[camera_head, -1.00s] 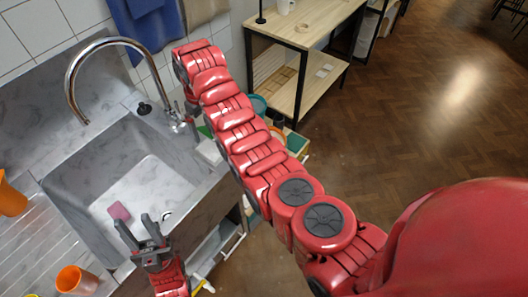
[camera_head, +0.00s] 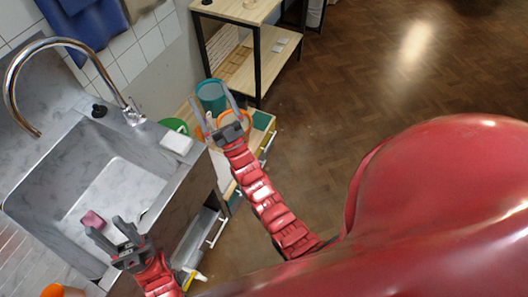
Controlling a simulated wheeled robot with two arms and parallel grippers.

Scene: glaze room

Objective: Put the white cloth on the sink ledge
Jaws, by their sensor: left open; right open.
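A flat white square, which looks like the folded white cloth (camera_head: 176,142), lies on the right corner of the sink ledge (camera_head: 150,130), beside the tap base. Nothing is holding it. My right gripper (camera_head: 212,104) is open, with no object seen between its fingers. It is apart from the white square, to its upper right, in front of a teal bucket and an orange container. My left gripper (camera_head: 105,227) is open and looks empty at the front edge of the sink basin (camera_head: 110,190), near a pink sponge (camera_head: 92,219).
A tall curved tap (camera_head: 70,42) rises behind the basin. The teal bucket (camera_head: 210,92), orange container (camera_head: 236,122) and a green item (camera_head: 174,126) are right of the sink. An orange cup (camera_head: 60,290) is at lower left. A wooden shelf (camera_head: 245,70) stands behind. Floor is clear at right.

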